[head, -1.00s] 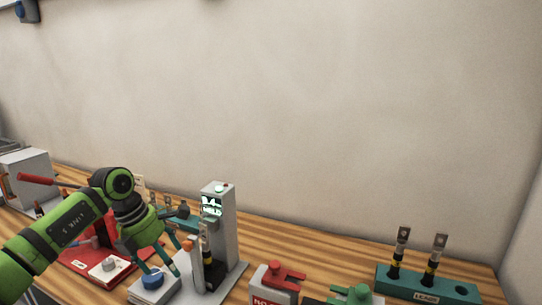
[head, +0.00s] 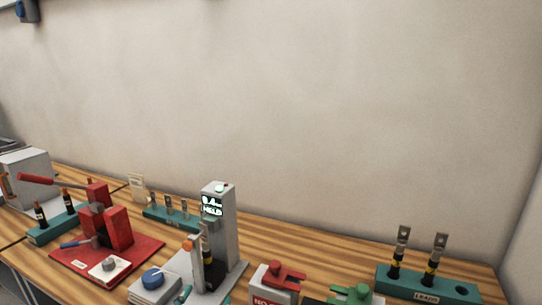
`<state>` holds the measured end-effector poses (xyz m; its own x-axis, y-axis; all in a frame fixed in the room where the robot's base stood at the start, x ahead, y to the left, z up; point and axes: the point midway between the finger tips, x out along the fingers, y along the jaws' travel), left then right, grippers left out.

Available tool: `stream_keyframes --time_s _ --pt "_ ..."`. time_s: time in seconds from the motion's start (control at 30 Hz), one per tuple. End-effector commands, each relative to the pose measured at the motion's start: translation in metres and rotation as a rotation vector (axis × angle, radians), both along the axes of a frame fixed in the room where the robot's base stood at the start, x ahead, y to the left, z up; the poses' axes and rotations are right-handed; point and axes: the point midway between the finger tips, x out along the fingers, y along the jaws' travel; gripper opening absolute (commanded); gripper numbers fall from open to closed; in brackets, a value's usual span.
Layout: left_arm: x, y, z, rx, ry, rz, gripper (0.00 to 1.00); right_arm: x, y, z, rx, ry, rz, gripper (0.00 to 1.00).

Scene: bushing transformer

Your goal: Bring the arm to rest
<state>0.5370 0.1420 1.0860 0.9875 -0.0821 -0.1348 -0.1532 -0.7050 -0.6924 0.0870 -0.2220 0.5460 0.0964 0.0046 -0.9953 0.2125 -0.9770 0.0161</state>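Neither of my grippers shows clearly in the head view now. A small green-teal piece (head: 184,293) at the bottom, beside the tester's blue knob, is too small to identify. The grey tester (head: 219,230) stands upright on its base with a lit display (head: 212,204). A dark bushing or lead with a yellow band (head: 207,262) stands at the front of the tester. The blue knob (head: 152,277) sits on a grey box at its left.
A red press-like fixture (head: 108,245) with a red lever stands at left. Teal racks hold leads at left (head: 58,228), behind (head: 170,215) and at right (head: 425,287). Boxes with red (head: 283,275) and green (head: 350,295) handles stand at the front. Bare wood lies between.

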Motion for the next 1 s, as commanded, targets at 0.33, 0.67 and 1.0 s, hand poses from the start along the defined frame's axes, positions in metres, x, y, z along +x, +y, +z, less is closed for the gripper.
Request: stream_keyframes --time_s 0.33,0.67,1.0 --pt "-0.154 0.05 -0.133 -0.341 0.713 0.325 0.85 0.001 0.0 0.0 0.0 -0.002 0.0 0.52" --pt "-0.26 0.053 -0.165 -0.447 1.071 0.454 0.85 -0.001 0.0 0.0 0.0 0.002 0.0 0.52" --pt "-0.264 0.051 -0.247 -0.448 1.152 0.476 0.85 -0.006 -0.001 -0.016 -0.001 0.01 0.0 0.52"
